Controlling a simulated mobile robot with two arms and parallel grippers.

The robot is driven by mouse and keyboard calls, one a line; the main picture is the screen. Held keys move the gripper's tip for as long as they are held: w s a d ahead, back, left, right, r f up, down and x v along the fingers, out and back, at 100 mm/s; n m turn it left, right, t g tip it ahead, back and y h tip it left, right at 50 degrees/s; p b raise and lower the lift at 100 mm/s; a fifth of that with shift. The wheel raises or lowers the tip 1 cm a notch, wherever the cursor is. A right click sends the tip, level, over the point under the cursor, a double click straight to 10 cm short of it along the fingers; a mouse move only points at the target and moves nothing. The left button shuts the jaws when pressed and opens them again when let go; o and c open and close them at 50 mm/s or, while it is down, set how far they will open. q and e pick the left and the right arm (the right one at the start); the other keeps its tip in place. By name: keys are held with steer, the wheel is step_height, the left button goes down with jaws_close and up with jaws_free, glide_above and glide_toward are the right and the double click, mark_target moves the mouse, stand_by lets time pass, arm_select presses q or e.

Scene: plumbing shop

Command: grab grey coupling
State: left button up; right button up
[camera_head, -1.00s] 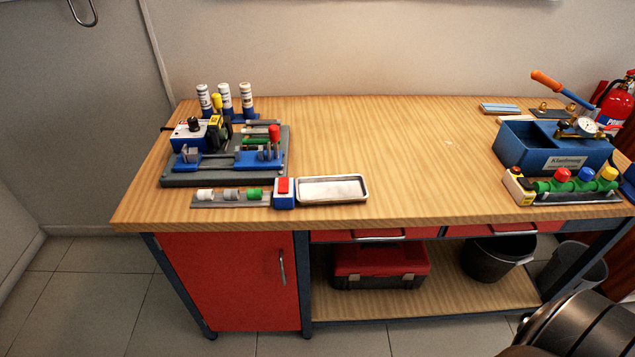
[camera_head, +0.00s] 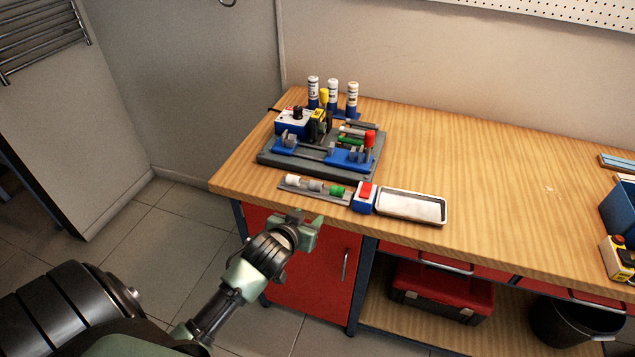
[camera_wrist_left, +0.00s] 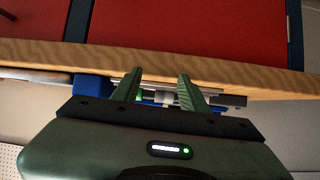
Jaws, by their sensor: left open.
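The grey coupling (camera_head: 315,186) lies on a narrow grey rail (camera_head: 291,187) near the bench's front edge. A white coupling (camera_head: 293,180) is on its left and a green coupling (camera_head: 336,191) on its right. My left gripper (camera_head: 305,220) is open and empty, just in front of the bench edge, near the rail. In the left wrist view its two fingers (camera_wrist_left: 159,74) are spread apart. A pale piece, which looks like the grey coupling (camera_wrist_left: 165,98), shows between them, partly hidden by the gripper body. My right gripper is not in view.
A box with a red button (camera_head: 364,198) and a metal tray (camera_head: 411,206) stand right of the rail. A blue and grey fixture (camera_head: 340,165) stands behind it. The wooden bench's front edge (camera_head: 480,252) is close to my gripper. The bench's middle is clear.

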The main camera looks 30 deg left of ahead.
mark_target(316, 183)
arm_select(q)
steer(key=shift+n+t+y, duration=0.3)
steer(key=shift+n+t, duration=0.1)
steer(key=shift+t, duration=0.5)
steer(key=w+a+r, duration=0.2)
steer(key=w, duration=0.1)
steer(key=w+a+r, duration=0.1)
steer(key=w, duration=0.1)
steer(key=shift+r, duration=0.4)
steer(key=shift+p+x, duration=0.45)
steer(key=shift+x, duration=0.45)
steer(key=x, duration=0.4)
steer(key=shift+w+d+p, duration=0.15)
steer(key=shift+w+p, duration=0.05)
steer(key=shift+p, duration=0.15)
jaws_close()
steer(key=shift+r, duration=0.1)
